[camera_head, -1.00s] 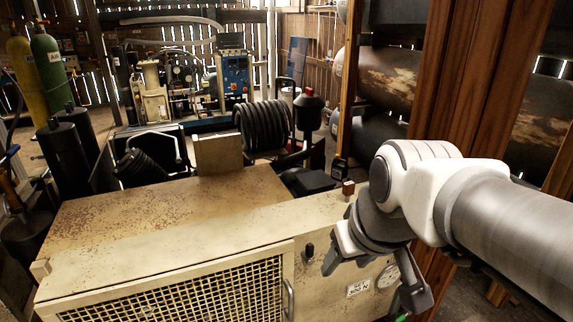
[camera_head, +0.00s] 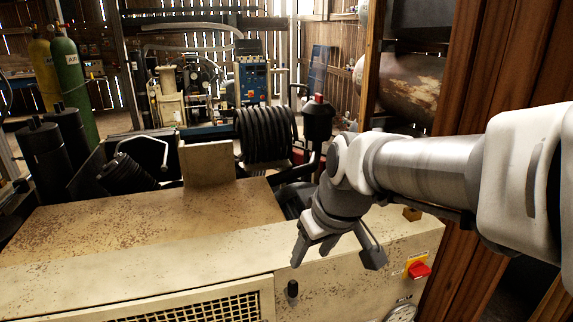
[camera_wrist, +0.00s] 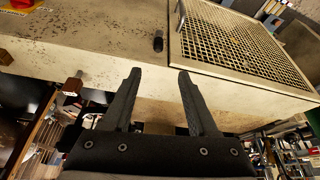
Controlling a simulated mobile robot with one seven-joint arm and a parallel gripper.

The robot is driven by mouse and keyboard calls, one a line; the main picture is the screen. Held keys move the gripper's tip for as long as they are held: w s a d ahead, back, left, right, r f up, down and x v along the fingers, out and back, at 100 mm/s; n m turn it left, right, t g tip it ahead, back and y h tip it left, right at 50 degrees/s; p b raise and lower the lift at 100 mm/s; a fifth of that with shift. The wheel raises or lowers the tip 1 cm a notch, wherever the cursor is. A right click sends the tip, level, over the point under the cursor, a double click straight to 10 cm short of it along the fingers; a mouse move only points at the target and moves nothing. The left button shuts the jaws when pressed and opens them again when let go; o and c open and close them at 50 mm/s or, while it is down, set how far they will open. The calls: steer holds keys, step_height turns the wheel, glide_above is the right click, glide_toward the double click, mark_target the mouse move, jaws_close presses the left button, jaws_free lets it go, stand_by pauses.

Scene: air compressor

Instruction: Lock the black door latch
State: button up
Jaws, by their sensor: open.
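The black door latch (camera_head: 292,290) is a small dark knob on the front of the beige compressor cabinet (camera_head: 130,250), beside the mesh door (camera_head: 205,312). In the wrist view the latch (camera_wrist: 158,41) lies just beyond the fingertips, between their lines and beside the mesh door (camera_wrist: 240,45). My gripper (camera_head: 335,260) is open and empty, and appears above and right of the latch in the head view. Its two fingers (camera_wrist: 160,72) show in the wrist view, apart from the latch. The latch is too small to tell its turn.
A red switch (camera_head: 419,270) on a yellow plate is right of my gripper, with a gauge (camera_head: 402,312) below it. A metal door handle (camera_wrist: 180,16) is near the latch. A wooden post (camera_head: 475,150) stands at right. The cabinet top is largely clear.

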mark_target(294, 283)
steer(key=b+x, duration=0.1)
steer(key=x, duration=0.5)
steer(key=b+x, duration=0.2)
steer(key=x, duration=0.4)
steer(key=b+x, duration=0.1)
steer(key=x, duration=0.5)
steer(key=shift+w+b, duration=0.35)
steer(key=shift+b, duration=0.05)
jaws_close()
stand_by(0.6)
